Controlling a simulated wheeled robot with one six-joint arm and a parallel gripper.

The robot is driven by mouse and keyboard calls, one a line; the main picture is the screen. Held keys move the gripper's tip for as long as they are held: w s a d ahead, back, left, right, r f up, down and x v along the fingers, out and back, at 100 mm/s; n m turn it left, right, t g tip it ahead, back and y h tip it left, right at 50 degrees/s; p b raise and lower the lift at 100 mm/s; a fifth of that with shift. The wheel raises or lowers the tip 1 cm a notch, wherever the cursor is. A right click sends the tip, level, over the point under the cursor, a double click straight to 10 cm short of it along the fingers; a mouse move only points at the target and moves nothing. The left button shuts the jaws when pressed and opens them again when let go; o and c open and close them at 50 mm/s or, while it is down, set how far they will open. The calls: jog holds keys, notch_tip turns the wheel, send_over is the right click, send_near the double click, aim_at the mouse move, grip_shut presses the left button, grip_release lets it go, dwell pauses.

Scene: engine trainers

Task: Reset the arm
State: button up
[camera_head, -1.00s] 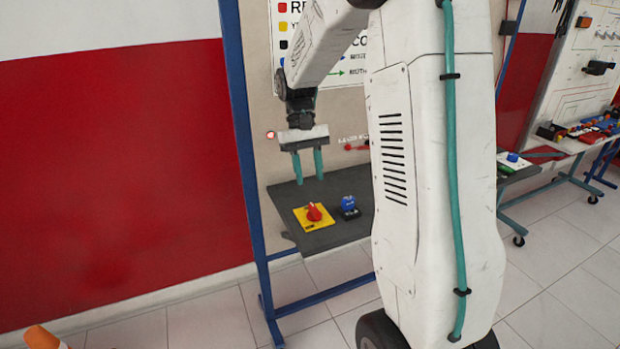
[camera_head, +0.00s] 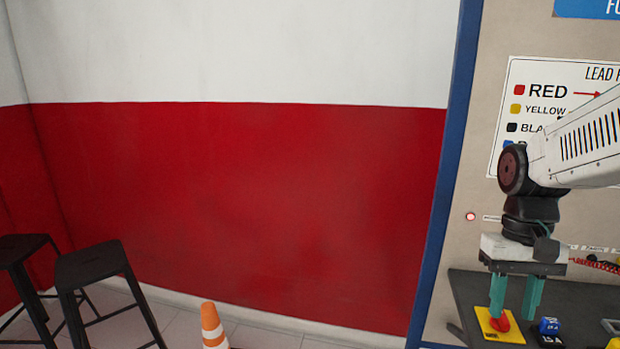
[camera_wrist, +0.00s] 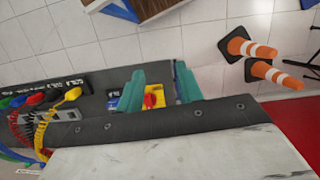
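My gripper (camera_head: 516,297) hangs downward at the right of the head view, its two teal fingers apart with nothing seen between them. In the wrist view the fingers of my gripper (camera_wrist: 160,90) are also spread. Beyond the fingertips is a red rotary knob (camera_head: 499,322) on a yellow plate (camera_head: 493,337), on a dark shelf (camera_head: 470,290). The knob also shows in the wrist view (camera_wrist: 151,100). I cannot tell how far above it the fingertips are. My arm reaches in from the right edge.
A blue block (camera_head: 549,326) sits right of the knob. The trainer's blue post (camera_head: 447,180) stands left of the shelf. Black stools (camera_head: 95,265) and an orange cone (camera_head: 212,328) stand by the red wall. Several coloured leads (camera_wrist: 40,105) lie at the wrist view's left.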

jog(key=s+a+r+n+t, duration=0.2)
jog(key=s+a, duration=0.5)
jog(key=s, duration=0.4)
jog(key=shift+r+t, duration=0.7)
jog(key=shift+t, duration=0.3)
